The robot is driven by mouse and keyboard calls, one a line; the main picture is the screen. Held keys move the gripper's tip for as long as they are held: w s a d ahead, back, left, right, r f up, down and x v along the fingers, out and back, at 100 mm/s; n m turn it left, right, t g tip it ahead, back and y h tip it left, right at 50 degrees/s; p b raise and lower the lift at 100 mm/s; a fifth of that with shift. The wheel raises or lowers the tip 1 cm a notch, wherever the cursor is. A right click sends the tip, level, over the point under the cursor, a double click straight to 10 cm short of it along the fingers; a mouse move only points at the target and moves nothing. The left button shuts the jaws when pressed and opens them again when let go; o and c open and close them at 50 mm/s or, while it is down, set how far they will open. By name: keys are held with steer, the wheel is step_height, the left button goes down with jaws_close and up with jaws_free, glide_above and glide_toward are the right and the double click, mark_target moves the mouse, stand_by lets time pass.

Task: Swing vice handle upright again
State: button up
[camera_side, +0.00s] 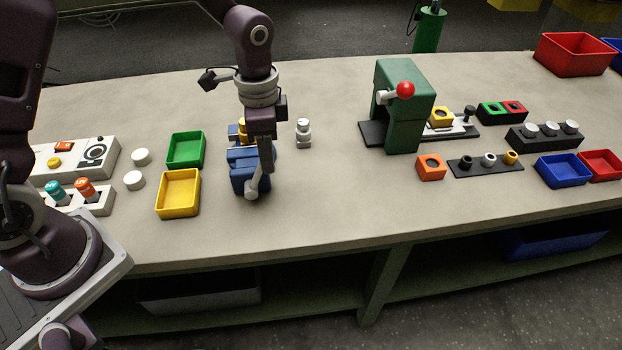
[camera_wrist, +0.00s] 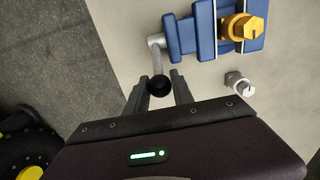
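The blue vice (camera_side: 240,178) stands on the table in the side view, and part of it shows at the top of the wrist view (camera_wrist: 210,33). Its grey handle (camera_wrist: 157,60) runs from a hub at the vice's end to a black knob (camera_wrist: 160,86). In the side view the hub (camera_side: 251,194) is at the vice's near end; my gripper partly hides the handle, so its exact tilt is unclear. My gripper (camera_wrist: 158,84) is open, with a finger on each side of the black knob. A yellow part (camera_wrist: 243,27) sits at the vice's jaws.
A silver-white part (camera_side: 303,132) stands right of the vice. Green (camera_side: 186,150) and yellow (camera_side: 178,193) trays are close on its left. A green press (camera_side: 404,105) with a red knob stands farther right.

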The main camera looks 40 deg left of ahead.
steer(key=shift+s+a+r, duration=0.2)
steer(key=shift+s+a, duration=0.25)
steer(key=shift+a, duration=0.05)
steer(key=shift+s+a+r, duration=0.15)
steer(key=shift+s+a, duration=0.3)
steer(key=shift+s+a, duration=0.8)
steer(key=shift+s, duration=0.05)
steer(key=o, duration=0.8)
steer(key=shift+r, duration=0.1)
